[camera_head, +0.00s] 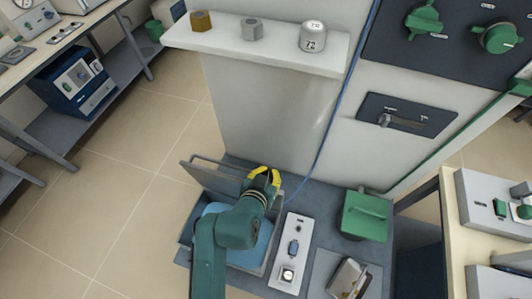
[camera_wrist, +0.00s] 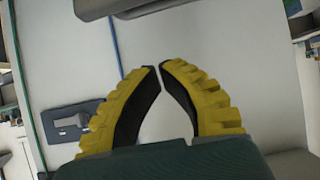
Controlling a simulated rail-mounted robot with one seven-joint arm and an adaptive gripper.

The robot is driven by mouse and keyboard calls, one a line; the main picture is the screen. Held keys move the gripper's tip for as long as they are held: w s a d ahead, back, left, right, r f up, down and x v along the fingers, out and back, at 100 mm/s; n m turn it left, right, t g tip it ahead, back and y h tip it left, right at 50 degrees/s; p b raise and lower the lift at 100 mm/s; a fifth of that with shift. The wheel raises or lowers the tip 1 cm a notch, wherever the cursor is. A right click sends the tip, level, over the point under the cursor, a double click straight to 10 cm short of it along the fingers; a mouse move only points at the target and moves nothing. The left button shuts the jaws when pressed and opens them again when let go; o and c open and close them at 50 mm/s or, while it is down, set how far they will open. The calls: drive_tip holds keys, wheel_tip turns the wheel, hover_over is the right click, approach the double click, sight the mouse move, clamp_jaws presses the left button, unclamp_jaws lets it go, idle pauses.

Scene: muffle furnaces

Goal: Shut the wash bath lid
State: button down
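The wash bath (camera_head: 187,232) is a grey open-topped box holding blue liquid (camera_head: 258,250), at the lower middle of the head view. Its grey lid (camera_head: 208,180) stands raised and tilted along the far side, with a thin rail handle (camera_head: 215,162) at its top edge. My gripper (camera_head: 266,173) has yellow curved fingers and is over the bath, close to the lid's right part. In the wrist view its fingertips (camera_wrist: 160,66) nearly meet, with nothing seen between them. My arm hides part of the bath and lid. I cannot tell whether my gripper touches the lid.
A control strip (camera_head: 291,250) and a green box (camera_head: 365,215) stand right of the bath. A metal object (camera_head: 348,278) lies in front of the green box. A white shelf (camera_head: 270,48) with small weights juts out above. A blue cable (camera_head: 333,110) hangs down the wall.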

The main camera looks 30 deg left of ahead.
drive_tip(key=b+x, duration=0.3)
drive_tip(key=x, duration=0.7)
drive_tip(key=s, duration=0.2)
drive_tip(key=s+d+f, duration=0.1)
drive_tip(key=shift+s+f, duration=0.1)
drive_tip(key=shift+s, duration=0.3)
